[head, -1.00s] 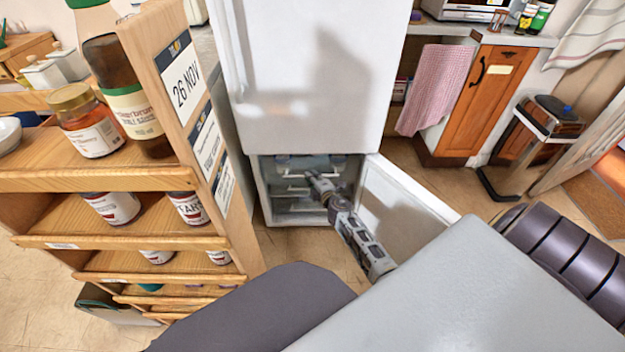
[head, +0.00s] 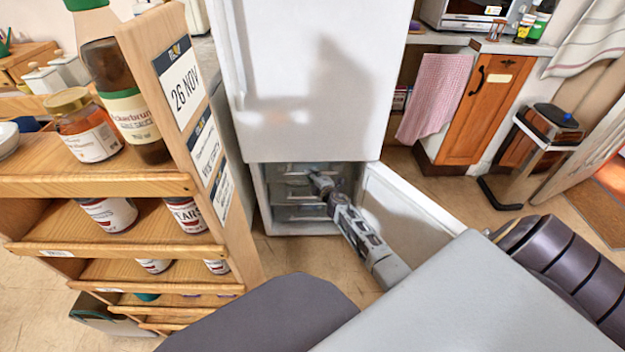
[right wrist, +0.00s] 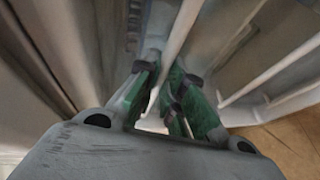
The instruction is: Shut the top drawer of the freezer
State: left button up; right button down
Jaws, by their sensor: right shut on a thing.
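The freezer (head: 263,205) is the open lower compartment of the white fridge. Its top drawer (head: 287,169) is a greyish, see-through front just under the upper door's bottom edge. From the head it looks in or nearly in; the exact gap cannot be told. My right gripper (head: 319,183) reaches into the compartment at the top drawer's front and hides part of it. In the right wrist view, the green-padded fingers (right wrist: 170,101) are closed around a pale bar (right wrist: 176,42), seemingly the drawer's handle. My left gripper is out of view.
The freezer door (head: 400,212) stands open to the right, close beside my right arm. A wooden shelf rack (head: 100,180) with jars and bottles stands close on the left. Lower drawers (head: 300,212) sit below.

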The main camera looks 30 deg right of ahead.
jog(key=shift+w+d+f, duration=0.1)
jog(key=shift+w+d, duration=0.2)
jog(key=shift+w, duration=0.35)
jog(key=shift+w+d, duration=0.1)
jog(key=shift+w, duration=0.05)
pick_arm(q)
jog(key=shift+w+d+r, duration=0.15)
pick_arm(e)
jog(key=shift+d, duration=0.1)
jog(key=shift+r, duration=0.2)
jog(key=c, duration=2)
grip_release()
jog(key=o, duration=0.5)
jog(key=shift+w+f, duration=0.15)
jog(key=shift+w, duration=0.05)
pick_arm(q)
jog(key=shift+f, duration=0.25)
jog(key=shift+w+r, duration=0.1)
pick_arm(e)
jog(key=shift+s, duration=0.2)
